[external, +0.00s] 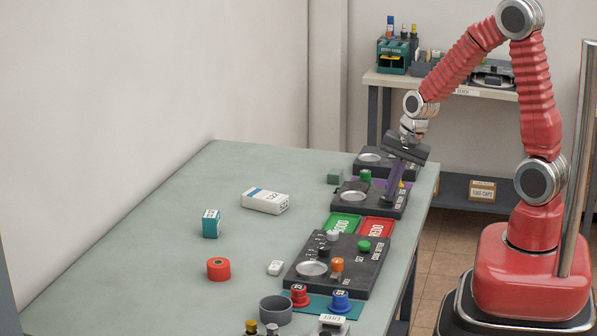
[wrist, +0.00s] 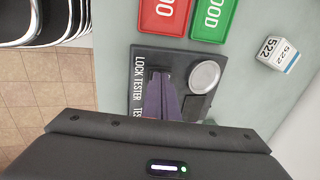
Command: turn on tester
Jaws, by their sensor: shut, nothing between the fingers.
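The lock tester (wrist: 145,62), a dark panel with white lettering and a round silver dish (wrist: 205,76), lies below my gripper in the wrist view. In the external view it is the middle dark panel (external: 345,207), near the table's right edge. In the wrist view the fingers (wrist: 160,78) hide part of the panel. I cannot tell whether the tips touch it, and the switch is hidden or too small to make out.
Green (external: 343,222) and red (external: 376,229) trays lie just in front of the tester. A larger panel (external: 325,281) with several knobs stands nearer, another panel (external: 398,157) behind. A white box (external: 265,201), teal box (external: 211,224) and red roll (external: 218,269) stand left. The table's far left is clear.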

